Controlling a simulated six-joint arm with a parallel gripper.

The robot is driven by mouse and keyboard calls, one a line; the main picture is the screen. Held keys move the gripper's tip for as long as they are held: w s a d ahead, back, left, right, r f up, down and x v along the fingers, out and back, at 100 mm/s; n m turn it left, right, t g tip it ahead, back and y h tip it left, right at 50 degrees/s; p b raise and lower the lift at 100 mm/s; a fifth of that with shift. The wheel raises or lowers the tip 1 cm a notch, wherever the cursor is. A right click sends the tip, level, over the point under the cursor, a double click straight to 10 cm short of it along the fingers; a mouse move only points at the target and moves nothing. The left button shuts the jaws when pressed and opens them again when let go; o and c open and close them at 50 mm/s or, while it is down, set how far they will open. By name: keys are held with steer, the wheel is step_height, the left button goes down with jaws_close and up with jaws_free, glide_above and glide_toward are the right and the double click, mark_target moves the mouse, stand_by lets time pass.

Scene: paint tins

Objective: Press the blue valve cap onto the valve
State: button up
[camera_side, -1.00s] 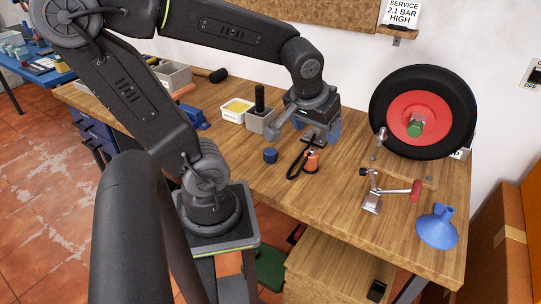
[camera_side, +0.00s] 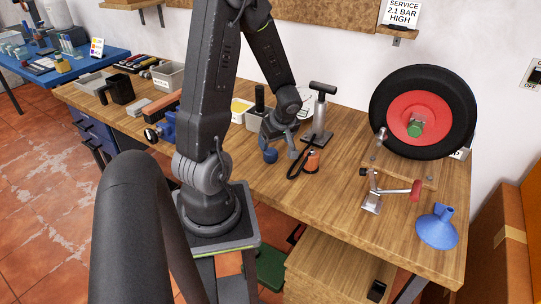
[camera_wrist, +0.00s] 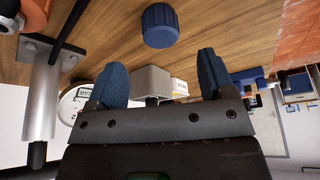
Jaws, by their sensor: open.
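The blue valve cap (camera_side: 270,156) stands on the wooden bench. It is a short ribbed cylinder, and in the wrist view the cap (camera_wrist: 160,26) lies ahead of the fingertips, roughly centred between them. My gripper (camera_side: 281,149) is low over the bench beside the cap. In the wrist view my gripper (camera_wrist: 160,72) has its two blue-grey fingers wide apart with nothing between them. The wheel (camera_side: 423,112), a black tyre with a red rim and green centre, stands upright at the bench's back right. I cannot make out the valve clearly.
A hand pump (camera_side: 320,112) stands behind my gripper. An orange object (camera_side: 313,162) with a black loop lies to its right. A red-handled clamp (camera_side: 372,202) and blue funnel (camera_side: 437,227) are further right. Grey bins (camera_side: 168,76) stand at the back left.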

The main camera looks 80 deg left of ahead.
mark_target(271, 151)
steer(key=shift+x, duration=3.65)
steer(key=shift+s, duration=0.1)
steer(key=c, duration=1)
steer(key=shift+r, duration=0.15)
step_height(271, 151, up, 10)
steer(key=shift+f, duration=0.1)
